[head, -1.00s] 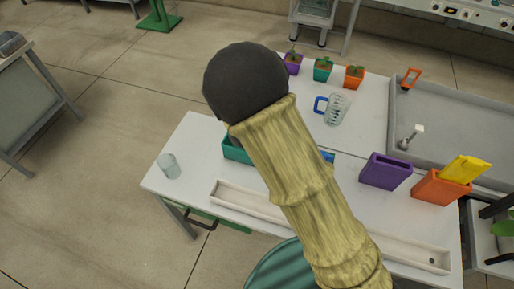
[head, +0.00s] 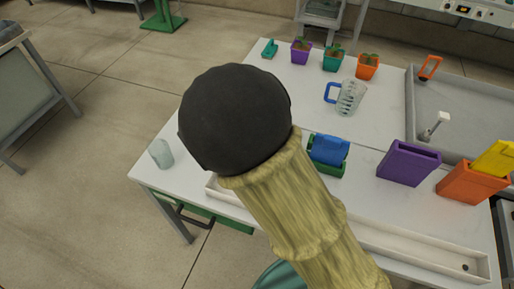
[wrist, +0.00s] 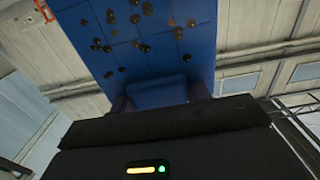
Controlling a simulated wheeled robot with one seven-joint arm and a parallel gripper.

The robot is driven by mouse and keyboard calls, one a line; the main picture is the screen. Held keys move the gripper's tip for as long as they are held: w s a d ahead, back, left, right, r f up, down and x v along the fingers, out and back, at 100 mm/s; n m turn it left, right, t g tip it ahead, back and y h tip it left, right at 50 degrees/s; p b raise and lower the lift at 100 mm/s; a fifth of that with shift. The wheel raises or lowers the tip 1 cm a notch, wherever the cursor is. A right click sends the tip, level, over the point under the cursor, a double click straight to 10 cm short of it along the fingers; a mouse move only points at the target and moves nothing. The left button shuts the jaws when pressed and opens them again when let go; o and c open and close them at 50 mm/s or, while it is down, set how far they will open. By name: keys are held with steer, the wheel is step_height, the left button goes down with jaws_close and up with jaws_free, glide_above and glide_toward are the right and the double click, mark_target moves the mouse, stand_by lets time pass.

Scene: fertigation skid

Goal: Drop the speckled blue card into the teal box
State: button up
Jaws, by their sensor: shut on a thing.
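The speckled blue card (wrist: 150,45), blue with dark brownish spots, fills the upper middle of the wrist view. My gripper (wrist: 160,95) is shut on its near end, with a dark finger at each side. In the head view my arm's dark rounded end hides the gripper and the held card. The teal box does not show now; an earlier head frame has it on the table's left part, where my arm now covers the view. The distance between card and box cannot be told.
A green holder (head: 327,170) with a blue piece (head: 328,150) stands mid-table. Right are a purple box (head: 408,163) and an orange box (head: 470,184) with a yellow card (head: 495,158). A clear cup (head: 161,153), jug (head: 350,98) and long white tray (head: 420,246) are also there.

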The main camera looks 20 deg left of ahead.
steer(key=shift+s+a+f+b, duration=0.3)
steer(key=shift+s+f, duration=0.05)
steer(key=shift+f, duration=0.1)
step_height(320, 180, down, 6)
stand_by(0.4)
steer(key=shift+f, duration=0.15)
step_height(320, 180, down, 4)
steer(key=shift+r, duration=0.15)
steer(key=shift+b, duration=0.3)
